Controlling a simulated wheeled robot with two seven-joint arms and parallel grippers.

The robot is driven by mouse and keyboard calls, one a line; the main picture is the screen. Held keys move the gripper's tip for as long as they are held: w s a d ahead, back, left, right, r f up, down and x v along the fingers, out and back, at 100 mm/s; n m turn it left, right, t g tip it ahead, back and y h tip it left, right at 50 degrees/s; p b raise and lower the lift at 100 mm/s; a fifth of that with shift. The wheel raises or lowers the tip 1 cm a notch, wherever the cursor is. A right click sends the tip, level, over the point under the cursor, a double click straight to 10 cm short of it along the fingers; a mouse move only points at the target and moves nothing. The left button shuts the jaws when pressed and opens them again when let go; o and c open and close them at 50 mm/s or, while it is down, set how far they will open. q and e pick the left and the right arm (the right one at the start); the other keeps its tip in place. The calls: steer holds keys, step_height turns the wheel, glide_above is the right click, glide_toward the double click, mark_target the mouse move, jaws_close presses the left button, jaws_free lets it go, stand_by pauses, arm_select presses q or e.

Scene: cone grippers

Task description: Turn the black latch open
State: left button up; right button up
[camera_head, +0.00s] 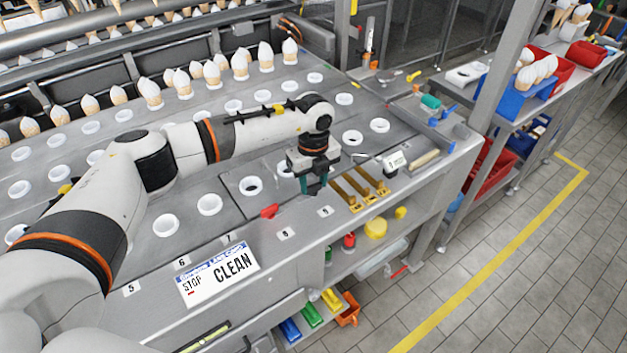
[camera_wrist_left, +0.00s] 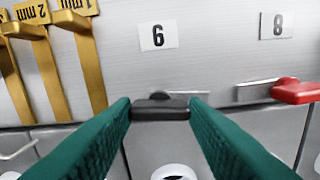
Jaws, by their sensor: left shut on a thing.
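The black latch (camera_wrist_left: 161,110) shows in the left wrist view as a short dark bar with a rounded knob behind it. It lies at the front edge of the metal top, below a white number tag (camera_wrist_left: 158,36). My left gripper (camera_head: 314,188) reaches down to the front edge of the machine in the head view. Its two green fingers (camera_wrist_left: 161,108) are shut on the latch, one at each end of the bar. In the head view the gripper hides the latch. My right gripper is in neither view.
A red latch (camera_head: 269,211) is to the left of the gripper. Gold gauges (camera_head: 360,188) lie close on its right. A "CLEAN" sign (camera_head: 218,274) lies on the front panel. White cups (camera_head: 251,186) and rows of cones (camera_head: 240,65) are behind. The tiled floor (camera_head: 500,270) at right is clear.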

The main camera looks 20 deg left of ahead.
mark_target(314, 184)
arm_select(q)
steer(key=shift+r, duration=0.1)
stand_by(0.3)
steer(key=o, duration=1)
step_height(314, 184, up, 12)
steer(key=b, duration=0.3)
steer(key=shift+b, duration=0.3)
